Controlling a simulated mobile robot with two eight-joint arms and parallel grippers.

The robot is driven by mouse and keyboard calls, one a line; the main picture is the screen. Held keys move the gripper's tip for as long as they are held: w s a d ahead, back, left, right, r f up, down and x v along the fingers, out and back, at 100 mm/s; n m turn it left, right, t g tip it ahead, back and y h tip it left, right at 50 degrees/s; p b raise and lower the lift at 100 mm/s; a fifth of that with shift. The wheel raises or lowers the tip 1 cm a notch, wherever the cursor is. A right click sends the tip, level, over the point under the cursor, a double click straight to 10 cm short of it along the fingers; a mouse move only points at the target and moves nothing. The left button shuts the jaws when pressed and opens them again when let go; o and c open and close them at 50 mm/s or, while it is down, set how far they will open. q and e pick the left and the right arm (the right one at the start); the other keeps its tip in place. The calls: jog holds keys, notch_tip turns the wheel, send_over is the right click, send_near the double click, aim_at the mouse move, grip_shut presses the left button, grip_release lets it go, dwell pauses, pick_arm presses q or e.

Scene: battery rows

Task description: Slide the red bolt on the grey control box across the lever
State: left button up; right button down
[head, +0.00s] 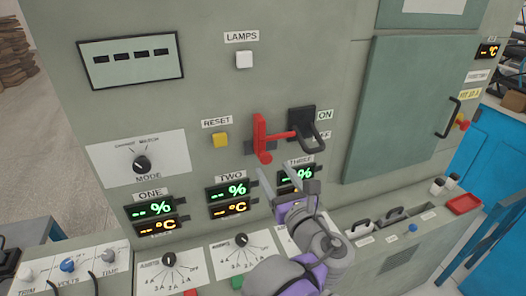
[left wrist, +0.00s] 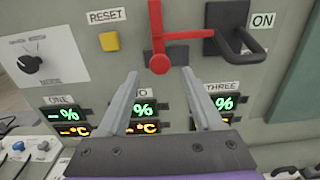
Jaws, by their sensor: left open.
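The red bolt (head: 261,140) is on the front of the grey control box (head: 225,90), with a round red knob at its lower end. A thin red rod runs right from it to the black lever (head: 307,130) beside the ON label. The bolt (left wrist: 158,40) and the lever (left wrist: 243,42) also show in the left wrist view. My left gripper (head: 285,177) is open and empty, just below the knob. In the left wrist view its fingertips (left wrist: 160,74) lie to either side below the knob, apart from it. My right gripper is not in view.
A yellow RESET button (head: 221,140) is left of the bolt. Percent and temperature displays (head: 229,190) sit below. A ledge with knobs (head: 240,240) juts out under them. A green door (head: 405,105) is to the right, and a blue cabinet (head: 500,150) stands beyond.

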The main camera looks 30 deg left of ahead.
aim_at(262, 152)
pick_arm(q)
jog(key=x, duration=0.9)
jog(key=shift+a+p, duration=0.15)
jog(key=shift+p, duration=0.15)
jog(key=shift+c, duration=0.3)
grip_shut()
dwell(0.6)
